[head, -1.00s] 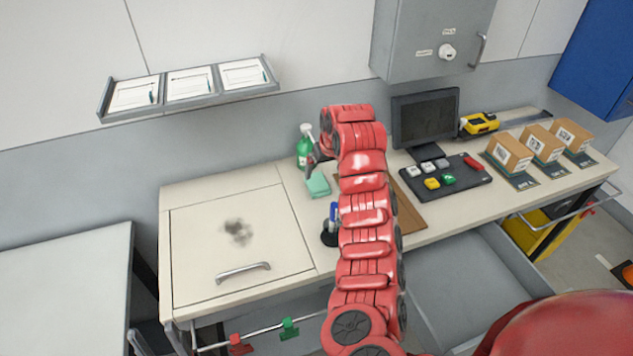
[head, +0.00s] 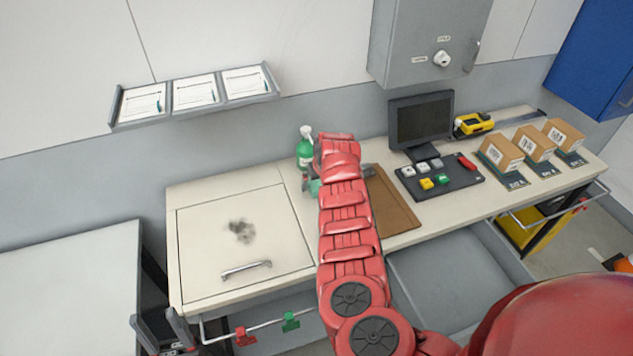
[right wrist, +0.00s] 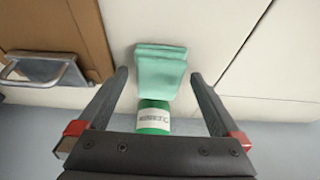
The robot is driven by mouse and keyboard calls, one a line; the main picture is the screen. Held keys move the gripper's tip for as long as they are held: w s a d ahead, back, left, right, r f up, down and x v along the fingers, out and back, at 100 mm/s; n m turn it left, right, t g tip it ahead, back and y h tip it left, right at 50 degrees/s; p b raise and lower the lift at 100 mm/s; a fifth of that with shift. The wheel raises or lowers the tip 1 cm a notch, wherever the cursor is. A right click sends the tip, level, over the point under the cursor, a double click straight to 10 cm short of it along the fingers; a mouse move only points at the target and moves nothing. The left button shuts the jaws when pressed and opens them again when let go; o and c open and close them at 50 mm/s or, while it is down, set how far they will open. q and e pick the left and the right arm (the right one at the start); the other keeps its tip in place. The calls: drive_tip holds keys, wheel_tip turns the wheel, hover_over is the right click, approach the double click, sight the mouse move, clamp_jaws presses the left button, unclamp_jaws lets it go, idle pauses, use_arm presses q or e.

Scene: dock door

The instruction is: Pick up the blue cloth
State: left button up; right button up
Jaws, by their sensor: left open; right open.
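A folded teal-green cloth (right wrist: 160,68) lies on the bench top, and no plainly blue cloth shows. In the head view only a bit of the cloth (head: 315,187) shows beside my right gripper. My right gripper (right wrist: 159,76) is open, with one finger on each side of the cloth, apart from it in the right wrist view. Its height above the bench is hard to tell. In the head view my right arm hides much of the spot around my right gripper (head: 337,180). My left gripper (head: 160,331) is open and empty at the lower left, away from the cloth.
A green spray bottle (head: 304,148) stands just behind the cloth, close to my right gripper. A brown board (head: 394,205) lies to the right, with a button panel (head: 440,178) and monitor (head: 421,121) beyond. A smudged panel with a handle (head: 246,270) is left.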

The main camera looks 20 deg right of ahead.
drive_tip(key=shift+f, duration=0.1)
drive_tip(key=c, duration=1.5)
drive_tip(key=shift+o, duration=0.2)
drive_tip(key=shift+r+b, duration=0.9)
drive_tip(key=shift+b, duration=0.1)
drive_tip(key=shift+r+b, duration=0.5)
drive_tip(key=shift+r, duration=0.05)
drive_tip(key=s+a+b, duration=0.1)
drive_tip(key=a+b, duration=0.1)
drive_tip(key=a, duration=0.3)
drive_tip(key=s+a+b, duration=0.2)
drive_tip(key=a+b, duration=0.1)
drive_tip(key=a, duration=0.3)
drive_tip(key=s+a+b, duration=0.2)
drive_tip(key=a, duration=0.3)
drive_tip(key=shift+s+a+r+b, duration=0.2)
drive_tip(key=shift+a+r+b, duration=0.05)
drive_tip(key=shift+a+b, duration=0.15)
drive_tip(key=shift+a, duration=0.15)
